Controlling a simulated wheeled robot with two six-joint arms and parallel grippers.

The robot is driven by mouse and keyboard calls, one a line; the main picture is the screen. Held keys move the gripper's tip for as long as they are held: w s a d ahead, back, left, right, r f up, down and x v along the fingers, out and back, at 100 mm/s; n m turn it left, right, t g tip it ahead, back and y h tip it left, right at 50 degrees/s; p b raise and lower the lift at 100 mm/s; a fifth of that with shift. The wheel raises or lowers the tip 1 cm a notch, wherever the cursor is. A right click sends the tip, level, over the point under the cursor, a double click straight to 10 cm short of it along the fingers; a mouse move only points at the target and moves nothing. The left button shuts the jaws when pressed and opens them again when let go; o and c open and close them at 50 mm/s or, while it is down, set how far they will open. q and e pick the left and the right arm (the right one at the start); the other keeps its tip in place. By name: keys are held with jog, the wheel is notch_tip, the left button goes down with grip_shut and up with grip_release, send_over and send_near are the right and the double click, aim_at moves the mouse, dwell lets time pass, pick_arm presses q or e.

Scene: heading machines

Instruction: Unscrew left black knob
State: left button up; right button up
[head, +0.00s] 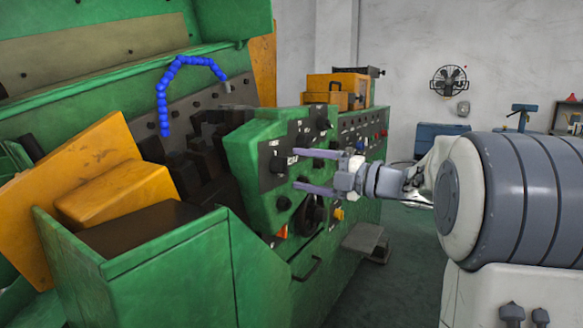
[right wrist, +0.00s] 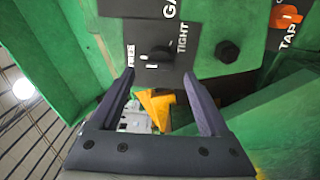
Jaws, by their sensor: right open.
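The left black knob (head: 278,163) sits on a dark plate on the green machine's panel in the head view. In the right wrist view the knob (right wrist: 158,56) shows with a small white mark, between labels that appear to read FREE and TIGHT. My right gripper (head: 296,169) reaches in from the right, its jaws spread and empty. In the right wrist view its fingertips (right wrist: 159,75) lie to either side of the knob's line, just below it in the picture. I cannot tell whether they touch anything. My left gripper is not in view.
Another black knob (head: 322,122) is higher right on the panel; a black hex bolt (right wrist: 227,51) is right of the knob. An orange knob (right wrist: 286,16) is at the upper right. A black handwheel (head: 309,215) sits below my gripper. Open floor (head: 415,240) lies right of the machine.

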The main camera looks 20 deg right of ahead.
jog(key=v, duration=0.6)
dwell(0.3)
